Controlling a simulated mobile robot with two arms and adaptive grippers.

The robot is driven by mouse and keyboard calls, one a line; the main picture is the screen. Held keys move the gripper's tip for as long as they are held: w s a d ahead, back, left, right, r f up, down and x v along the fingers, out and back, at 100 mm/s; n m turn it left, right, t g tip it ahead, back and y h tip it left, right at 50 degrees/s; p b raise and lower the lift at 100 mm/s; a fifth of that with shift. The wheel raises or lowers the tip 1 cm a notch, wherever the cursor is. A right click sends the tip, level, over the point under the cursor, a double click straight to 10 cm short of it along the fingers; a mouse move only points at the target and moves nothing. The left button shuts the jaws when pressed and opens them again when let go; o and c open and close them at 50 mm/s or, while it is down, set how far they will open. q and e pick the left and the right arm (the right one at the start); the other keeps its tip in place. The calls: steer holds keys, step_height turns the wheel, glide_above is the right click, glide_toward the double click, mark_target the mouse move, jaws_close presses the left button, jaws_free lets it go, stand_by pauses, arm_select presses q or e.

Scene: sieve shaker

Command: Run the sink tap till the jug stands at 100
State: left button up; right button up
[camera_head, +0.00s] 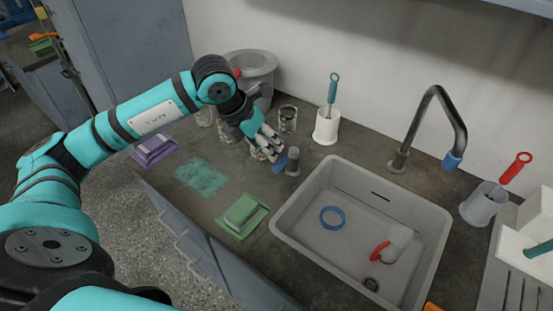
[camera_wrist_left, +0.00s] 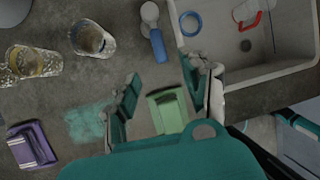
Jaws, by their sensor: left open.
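A clear jug with a red handle (camera_head: 398,240) is in the sink (camera_head: 345,173), near the drain; I cannot read its level or tell if it stands upright. It also shows at the top of the wrist view (camera_wrist_left: 248,12). The curved dark tap (camera_head: 436,100) with a blue tip rises behind the sink; no stream shows. A short grey post with a blue lever (camera_head: 281,164) stands left of the sink, and shows in the wrist view (camera_wrist_left: 158,46). My left gripper (camera_head: 268,148) is open and empty, just left of the post. My right gripper is out of view.
A blue ring (camera_head: 332,218) lies in the sink. Glasses (camera_head: 288,119), a white holder with a teal-handled brush (camera_head: 327,127) and a grey pot stand behind my gripper. A grey cup (camera_head: 483,205) is right.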

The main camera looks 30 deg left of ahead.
mark_target(278, 164)
arm_select(q)
steer(key=x, duration=0.5)
steer(key=shift+d+f+p, duration=0.1)
steer(key=shift+p, duration=0.2)
steer(key=x, duration=0.3)
steer(key=shift+w+f, duration=0.2)
steer(key=shift+f, duration=0.25)
jaws_close()
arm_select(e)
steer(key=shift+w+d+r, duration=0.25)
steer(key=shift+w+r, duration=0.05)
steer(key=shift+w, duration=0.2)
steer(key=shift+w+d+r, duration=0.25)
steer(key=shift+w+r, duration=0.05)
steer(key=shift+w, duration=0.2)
